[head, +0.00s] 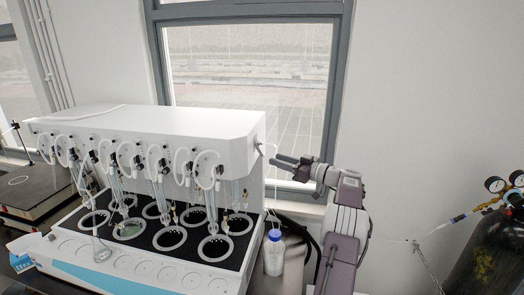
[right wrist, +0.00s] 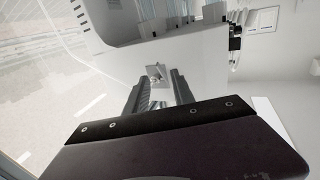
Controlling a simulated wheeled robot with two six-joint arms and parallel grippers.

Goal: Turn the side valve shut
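The side valve (head: 258,147) is a small fitting on the right end wall of the white distiller (head: 160,120). In the right wrist view the valve (right wrist: 155,72) shows as a small grey metal piece on the white wall. My right gripper (head: 280,161) reaches in from the right and points at that wall. In the right wrist view its two dark fingers (right wrist: 158,84) are apart, with the valve ahead of the gap between them. They seem not to touch it, though the exact distance is hard to tell. My left gripper is not in view.
A dark gas cylinder with gauges (head: 490,250) stands at the far right. Glass tubes and round wells (head: 215,247) fill the distiller's front.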

